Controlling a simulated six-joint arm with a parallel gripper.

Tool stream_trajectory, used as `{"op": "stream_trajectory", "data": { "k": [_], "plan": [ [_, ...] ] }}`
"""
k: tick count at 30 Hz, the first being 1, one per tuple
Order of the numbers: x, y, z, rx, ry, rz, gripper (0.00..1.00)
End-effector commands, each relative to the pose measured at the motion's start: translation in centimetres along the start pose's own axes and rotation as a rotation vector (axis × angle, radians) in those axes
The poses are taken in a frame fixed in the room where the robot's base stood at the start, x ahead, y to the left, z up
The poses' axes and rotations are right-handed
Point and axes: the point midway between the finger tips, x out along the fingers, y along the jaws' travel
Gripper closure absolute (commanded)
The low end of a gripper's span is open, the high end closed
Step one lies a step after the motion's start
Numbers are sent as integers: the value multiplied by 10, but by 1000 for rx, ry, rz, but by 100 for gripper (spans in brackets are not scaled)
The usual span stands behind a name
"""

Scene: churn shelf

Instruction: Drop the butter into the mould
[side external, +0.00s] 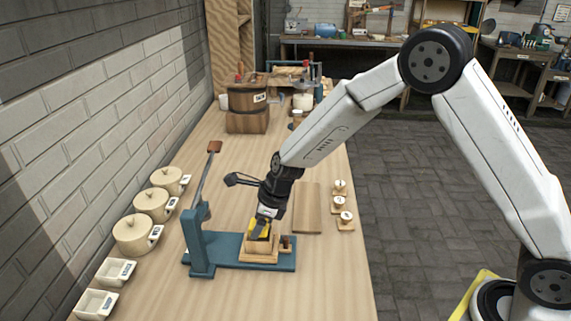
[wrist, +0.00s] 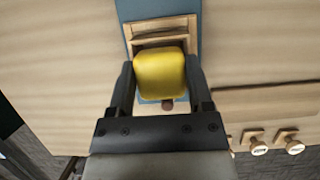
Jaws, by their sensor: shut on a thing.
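The yellow butter block (wrist: 160,74) is between the two fingers of my gripper (wrist: 161,88), which is shut on it. In the side external view the butter (side external: 259,228) shows just below my gripper (side external: 264,222). The wooden mould (side external: 259,254) sits on the blue base of a lever press (side external: 222,248). The butter is over or partly within the mould's top opening; I cannot tell if it touches the walls. In the wrist view the mould's frame (wrist: 158,25) shows beyond the butter, which hides most of its inside.
Several lidded crocks (side external: 136,235) and two white dishes (side external: 97,303) line the left wall side. A wooden board (side external: 307,207) and small round stamps (side external: 345,217) lie to the right. A wooden tub (side external: 247,108) stands farther back. The press lever (side external: 205,180) rises left of my gripper.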

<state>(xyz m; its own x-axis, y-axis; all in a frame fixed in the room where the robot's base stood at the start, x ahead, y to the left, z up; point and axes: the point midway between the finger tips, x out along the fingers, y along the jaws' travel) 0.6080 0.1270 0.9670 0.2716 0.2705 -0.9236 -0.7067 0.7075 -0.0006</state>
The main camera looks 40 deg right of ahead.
Motion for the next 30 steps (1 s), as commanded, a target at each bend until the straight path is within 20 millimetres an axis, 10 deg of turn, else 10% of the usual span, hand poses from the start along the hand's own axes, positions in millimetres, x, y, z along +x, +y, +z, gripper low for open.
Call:
{"op": "stream_trajectory", "data": {
  "k": [30],
  "plan": [
    [6, 0, -2, 0, -1, 0, 86]
  ]
}}
